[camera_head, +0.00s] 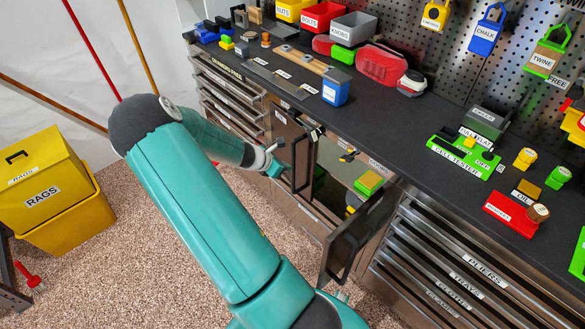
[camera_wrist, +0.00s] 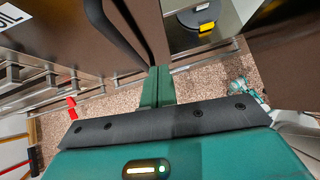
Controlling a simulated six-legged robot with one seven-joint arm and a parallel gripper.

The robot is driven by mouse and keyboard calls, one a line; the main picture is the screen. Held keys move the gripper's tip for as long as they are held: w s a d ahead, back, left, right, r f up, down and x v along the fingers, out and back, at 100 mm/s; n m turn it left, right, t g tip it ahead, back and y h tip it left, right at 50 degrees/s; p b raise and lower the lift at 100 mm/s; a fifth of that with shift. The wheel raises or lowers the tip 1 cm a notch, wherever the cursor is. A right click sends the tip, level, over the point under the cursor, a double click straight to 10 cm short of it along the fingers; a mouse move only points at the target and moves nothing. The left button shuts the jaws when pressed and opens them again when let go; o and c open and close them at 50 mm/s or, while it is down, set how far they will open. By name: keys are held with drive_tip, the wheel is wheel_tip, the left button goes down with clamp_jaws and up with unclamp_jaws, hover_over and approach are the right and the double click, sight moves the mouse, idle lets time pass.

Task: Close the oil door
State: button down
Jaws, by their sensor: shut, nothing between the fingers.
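The oil door (camera_wrist: 65,30) is a brown panel with a white label reading OIL (camera_wrist: 8,18) and a dark bar handle (camera_wrist: 118,38). In the head view, the cabinet's left door (camera_head: 284,130), with a black handle (camera_head: 302,160), stands beside my gripper (camera_head: 277,167); its label cannot be read there. In the wrist view my gripper (camera_wrist: 158,87) is shut and empty, with its fingertips close to the brown panel's edge. I cannot tell whether they touch it. Part of the left door is hidden by my wrist.
The right cabinet door (camera_head: 345,243) stands open toward the front. Between the doors, the cabinet holds a green and yellow item (camera_head: 369,183). The dark worktop (camera_head: 385,120) above carries tools and boxes. Yellow rags bins (camera_head: 50,195) stand left; the speckled floor in front is mostly clear.

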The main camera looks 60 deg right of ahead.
drive_tip(key=w+a+f+m+t+y, duration=0.2)
drive_tip(key=w+a+f+m+t, duration=0.15)
drive_tip(key=a+f, duration=0.45)
drive_tip(key=m+t+h, duration=0.6)
drive_tip(key=t+h, duration=0.1)
drive_tip(key=h, duration=0.3)
approach(310, 162)
drive_tip(key=w+d, duration=0.1)
drive_tip(key=w, duration=0.3)
drive_tip(key=d, duration=0.1)
drive_tip(key=s+d, duration=0.1)
drive_tip(key=d, duration=0.1)
drive_tip(key=shift+s+d+n, duration=0.15)
drive_tip(key=shift+d+n, duration=0.1)
drive_tip(key=shift+d, duration=0.05)
drive_tip(key=shift+s+d, duration=0.1)
drive_tip(key=shift+d, duration=0.2)
